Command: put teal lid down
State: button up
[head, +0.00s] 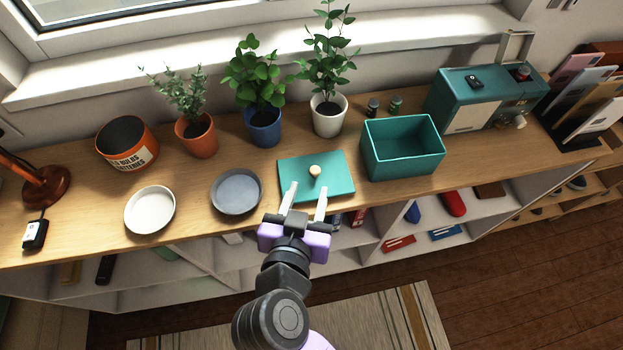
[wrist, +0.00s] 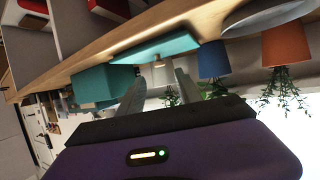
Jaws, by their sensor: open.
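The teal lid (head: 336,184) lies flat on the wooden counter, with a pale round knob (head: 315,170) on top. It also shows in the wrist view (wrist: 150,49), where the knob (wrist: 158,62) appears close to the fingertips. My gripper (head: 306,190) is open and empty at the lid's front edge, its fingers pointing toward the knob, apart from it as far as I can tell. The open teal box (head: 402,165) stands on the counter just right of the lid, uncovered. It shows in the wrist view (wrist: 105,84) too.
A grey dish (head: 237,192) and a white dish (head: 150,210) lie left of the lid. Behind stand several potted plants, including a blue pot (head: 263,128) and a white pot (head: 328,118). A teal machine (head: 480,98) stands right. The counter's front edge is below the lid.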

jog(key=shift+v, duration=2.75)
jog(key=s+d+f+n+g+y, duration=0.2)
jog(key=s+d+f+n+y, duration=0.1)
jog(key=s+d+f, duration=0.6)
jog(key=s+d+r+m+t, duration=0.1)
jog(key=s+d+r, duration=0.3)
jog(key=d, duration=0.3)
jog(key=s+d+r+t+h, duration=0.1)
jog(key=s+d+r+t, duration=0.1)
jog(key=s+d+r, duration=0.3)
jog(key=s+d, duration=0.2)
jog(key=shift+s+d+r+m+h, duration=0.3)
jog(key=shift+d+r+m, duration=0.05)
jog(key=shift+d+m, duration=0.05)
